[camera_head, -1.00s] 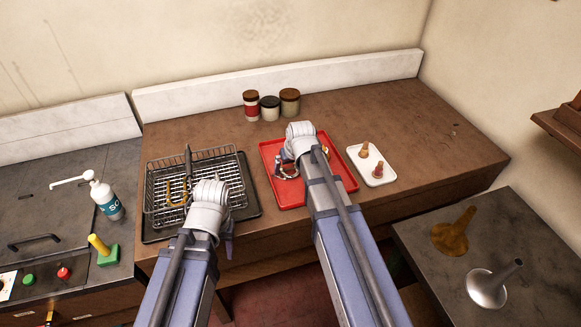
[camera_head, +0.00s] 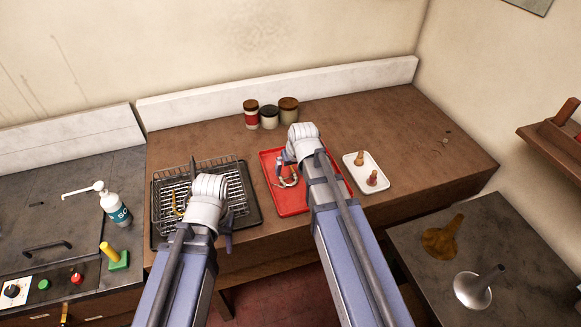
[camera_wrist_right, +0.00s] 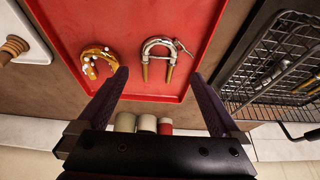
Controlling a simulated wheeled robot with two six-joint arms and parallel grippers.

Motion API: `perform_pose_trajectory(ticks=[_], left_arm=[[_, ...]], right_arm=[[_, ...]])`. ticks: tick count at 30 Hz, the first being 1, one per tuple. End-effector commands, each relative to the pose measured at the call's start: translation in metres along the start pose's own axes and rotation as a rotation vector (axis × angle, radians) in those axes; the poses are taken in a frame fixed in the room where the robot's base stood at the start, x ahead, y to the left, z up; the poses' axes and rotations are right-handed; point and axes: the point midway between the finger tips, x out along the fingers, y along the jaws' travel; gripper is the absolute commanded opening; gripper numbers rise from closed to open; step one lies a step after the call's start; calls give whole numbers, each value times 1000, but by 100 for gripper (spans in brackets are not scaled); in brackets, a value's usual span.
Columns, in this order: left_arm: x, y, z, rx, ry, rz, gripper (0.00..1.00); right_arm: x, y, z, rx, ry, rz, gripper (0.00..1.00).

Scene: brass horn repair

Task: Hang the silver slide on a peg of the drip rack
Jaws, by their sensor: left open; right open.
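The silver slide (camera_wrist_right: 160,58), a U-shaped tube with brass-coloured legs, lies on the red tray (camera_wrist_right: 130,12). In the head view the slide (camera_head: 289,181) shows beside my right wrist. My right gripper (camera_wrist_right: 162,92) is open and empty, its two fingers apart with the slide ahead of the gap. The drip rack (camera_head: 160,212) is a dark wire frame at the left of the bench, partly hidden by my left arm. A brass-coloured piece (camera_head: 178,203) shows in it. My left gripper (camera_head: 227,240) is open in front of the rack; one finger shows.
A curved brass piece (camera_wrist_right: 95,60) with white spots lies on the red tray. A white tray (camera_head: 352,157) with small brown pieces is to its right. Jars (camera_head: 269,117) stand behind. A soap bottle (camera_head: 116,207) is at the left. The bench's right side is clear.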

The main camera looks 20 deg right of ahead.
Motion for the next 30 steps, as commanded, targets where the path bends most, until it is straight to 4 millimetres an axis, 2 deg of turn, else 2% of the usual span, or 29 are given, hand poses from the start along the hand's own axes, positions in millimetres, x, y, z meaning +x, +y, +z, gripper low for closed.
perform_pose_trajectory(ticks=[2,4,9,12,15,18,23,26,30], left_arm=[[1,0,0,0,0,0,48],[1,0,0,0,0,0,48],[1,0,0,0,0,0,48],[1,0,0,0,0,0,48],[1,0,0,0,0,0,48],[1,0,0,0,0,0,48],[3,0,0,0,0,0,48],[13,1,-1,1,0,0,48],[40,4,-2,3,0,-1,48]], right_arm=[[-1,-10,8,-14,-17,-4,100],[-5,-32,28,-48,-63,-11,100],[-27,-99,104,-177,-240,-8,100],[-41,-123,144,-239,-330,9,100],[-52,-136,171,-283,-394,28,100],[-58,-141,184,-304,-426,41,100],[-58,-142,187,-308,-436,45,100],[-48,-142,191,-308,-435,45,100],[-23,-142,201,-310,-434,44,100]])
